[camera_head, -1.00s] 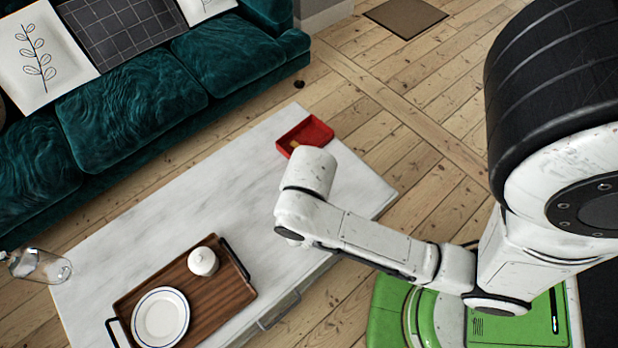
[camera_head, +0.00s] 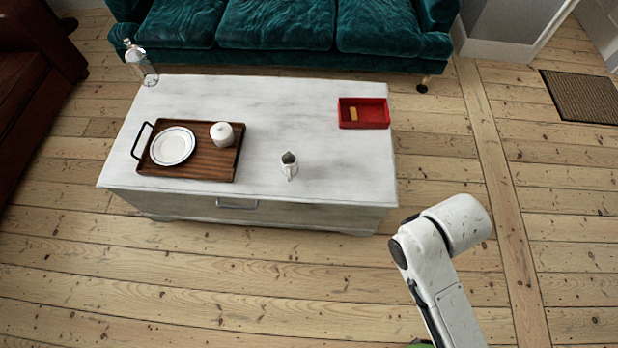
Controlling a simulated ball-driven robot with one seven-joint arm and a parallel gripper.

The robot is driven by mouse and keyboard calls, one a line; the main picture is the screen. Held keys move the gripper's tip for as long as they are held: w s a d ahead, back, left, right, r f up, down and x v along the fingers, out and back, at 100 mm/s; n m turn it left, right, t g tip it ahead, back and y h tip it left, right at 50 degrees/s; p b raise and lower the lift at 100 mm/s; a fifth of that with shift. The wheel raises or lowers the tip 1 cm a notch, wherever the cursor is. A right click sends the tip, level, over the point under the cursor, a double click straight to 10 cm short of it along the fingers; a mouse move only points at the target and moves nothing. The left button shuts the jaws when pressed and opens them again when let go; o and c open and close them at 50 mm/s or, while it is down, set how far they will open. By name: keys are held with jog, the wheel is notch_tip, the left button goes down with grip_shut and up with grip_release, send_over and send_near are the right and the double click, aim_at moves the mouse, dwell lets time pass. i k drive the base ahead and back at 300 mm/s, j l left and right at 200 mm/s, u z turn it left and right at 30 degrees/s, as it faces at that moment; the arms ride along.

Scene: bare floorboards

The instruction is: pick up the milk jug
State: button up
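A small white milk jug (camera_head: 289,169) stands upright on the white marble-look table (camera_head: 310,110), near its front edge and right of the wooden tray. Its dark opening faces up and its handle side points toward me. My arm shows at the lower right, in front of the table's right end and well apart from the jug. My gripper itself cannot be made out; only white arm links show.
The wooden tray (camera_head: 205,160) holds a plate (camera_head: 172,146) and a white lidded pot (camera_head: 222,134). A red box (camera_head: 363,113) sits at the table's back right. A glass bottle (camera_head: 140,62) stands back left. A teal sofa (camera_head: 280,25) is behind. Floorboards in front are clear.

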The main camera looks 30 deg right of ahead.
aim_at(288, 167)
jog(key=i+l+u, duration=0.1)
jog(key=i, duration=0.3)
jog(key=i+l+u, duration=0.1)
jog(key=i, duration=0.35)
jog(key=l, duration=0.1)
